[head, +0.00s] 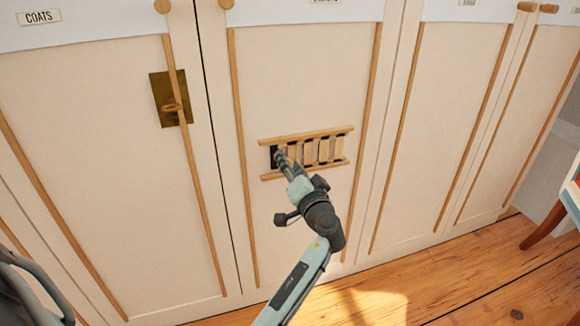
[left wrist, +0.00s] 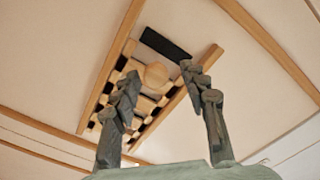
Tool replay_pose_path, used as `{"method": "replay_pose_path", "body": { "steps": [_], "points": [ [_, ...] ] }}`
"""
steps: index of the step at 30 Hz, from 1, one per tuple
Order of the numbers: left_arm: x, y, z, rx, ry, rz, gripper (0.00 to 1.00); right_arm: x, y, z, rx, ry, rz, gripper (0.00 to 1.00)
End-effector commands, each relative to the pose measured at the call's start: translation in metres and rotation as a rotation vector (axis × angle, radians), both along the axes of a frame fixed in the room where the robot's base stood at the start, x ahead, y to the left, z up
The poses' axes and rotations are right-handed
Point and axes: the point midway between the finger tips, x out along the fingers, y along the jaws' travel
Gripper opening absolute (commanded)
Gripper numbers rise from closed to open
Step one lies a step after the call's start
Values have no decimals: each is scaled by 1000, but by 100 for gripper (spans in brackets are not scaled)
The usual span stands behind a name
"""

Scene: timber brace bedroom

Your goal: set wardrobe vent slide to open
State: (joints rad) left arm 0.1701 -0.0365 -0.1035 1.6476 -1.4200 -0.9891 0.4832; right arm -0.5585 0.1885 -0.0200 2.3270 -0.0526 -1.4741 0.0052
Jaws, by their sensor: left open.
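The wardrobe vent slide (head: 322,151) is a row of pale wooden slats between two wooden rails on a cream door panel. A dark patch shows at its left end in the head view; small dark gaps show beside the slats in the left wrist view. My left gripper (head: 284,159) is at the left part of the vent, hiding some of it. In the left wrist view its fingers (left wrist: 159,72) are apart, on either side of a wooden knob (left wrist: 157,75) on the slide. I cannot tell whether they touch it. My right gripper is not in view.
A brass plate with a ring latch (head: 172,106) is on the door to the left. Round wooden knobs (head: 227,4) are along the top. Raised wooden strips (head: 364,120) run down the doors. A chair (head: 566,205) stands at the right, on the wooden floor (head: 470,276).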

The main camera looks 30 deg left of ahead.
Motion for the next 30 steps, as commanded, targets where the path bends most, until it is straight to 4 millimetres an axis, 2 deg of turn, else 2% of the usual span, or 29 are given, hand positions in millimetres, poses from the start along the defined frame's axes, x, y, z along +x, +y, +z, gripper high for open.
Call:
{"method": "replay_pose_path", "body": {
  "steps": [9,15,20,30],
  "points": [
    [0,-1,60,-2,-7,0,44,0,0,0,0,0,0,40],
    [0,0,87,-3,-4,1,44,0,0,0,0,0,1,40],
    [0,0,95,-1,-2,0,44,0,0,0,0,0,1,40],
    [0,0,95,0,-1,-1,44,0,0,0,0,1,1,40]
  ]
}}
